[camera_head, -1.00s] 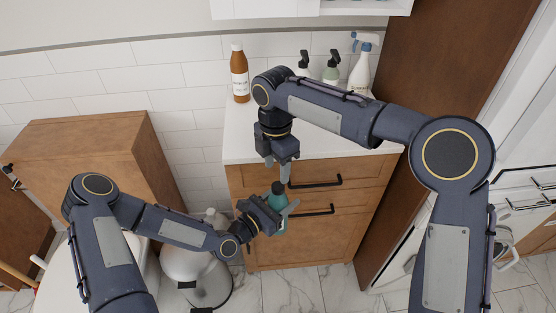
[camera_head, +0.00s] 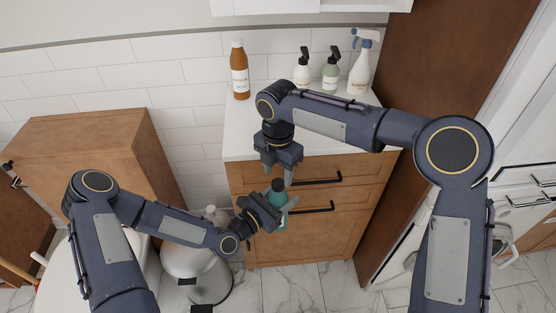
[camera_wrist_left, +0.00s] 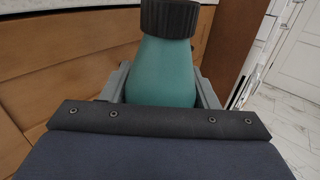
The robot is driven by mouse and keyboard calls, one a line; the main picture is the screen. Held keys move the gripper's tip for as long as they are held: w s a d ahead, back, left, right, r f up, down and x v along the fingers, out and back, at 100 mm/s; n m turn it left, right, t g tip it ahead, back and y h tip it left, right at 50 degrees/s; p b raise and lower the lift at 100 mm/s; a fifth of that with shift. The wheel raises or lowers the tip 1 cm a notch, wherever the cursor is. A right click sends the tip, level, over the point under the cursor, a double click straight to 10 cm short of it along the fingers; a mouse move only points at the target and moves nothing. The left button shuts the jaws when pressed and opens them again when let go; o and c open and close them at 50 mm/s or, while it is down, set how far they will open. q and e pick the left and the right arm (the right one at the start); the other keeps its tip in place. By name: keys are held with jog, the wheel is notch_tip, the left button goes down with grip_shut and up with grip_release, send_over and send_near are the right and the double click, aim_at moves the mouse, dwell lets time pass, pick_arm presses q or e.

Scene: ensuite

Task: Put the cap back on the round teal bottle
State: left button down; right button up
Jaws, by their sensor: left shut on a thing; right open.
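The round teal bottle (camera_head: 279,217) is held upright in front of the cabinet drawers. My left gripper (camera_head: 278,213) is shut on it, with a finger on either side; the bottle body also shows in the left wrist view (camera_wrist_left: 162,75). The dark ribbed cap (camera_wrist_left: 169,17) sits on the bottle's top, and it shows in the head view (camera_head: 278,185). I cannot tell how tightly it is seated. My right gripper (camera_head: 277,177) is open and points down just above the cap, its fingers apart. I cannot tell whether they touch the cap.
The white counter (camera_head: 244,130) behind bears an amber bottle (camera_head: 239,78), two pump bottles (camera_head: 302,72) and a spray bottle (camera_head: 360,75). Drawer handles (camera_head: 315,181) stick out behind my grippers. A white toilet (camera_head: 185,260) stands at lower left.

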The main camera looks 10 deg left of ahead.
aim_at(278, 183)
jog(key=shift+f, duration=1.7)
jog(key=c, duration=1)
jog(key=m, duration=0.3)
jog(key=shift+r+m, duration=0.1)
jog(key=shift+m, duration=0.2)
jog(key=m, duration=1.7)
jog(key=shift+m, duration=0.3)
jog(key=o, duration=1.1)
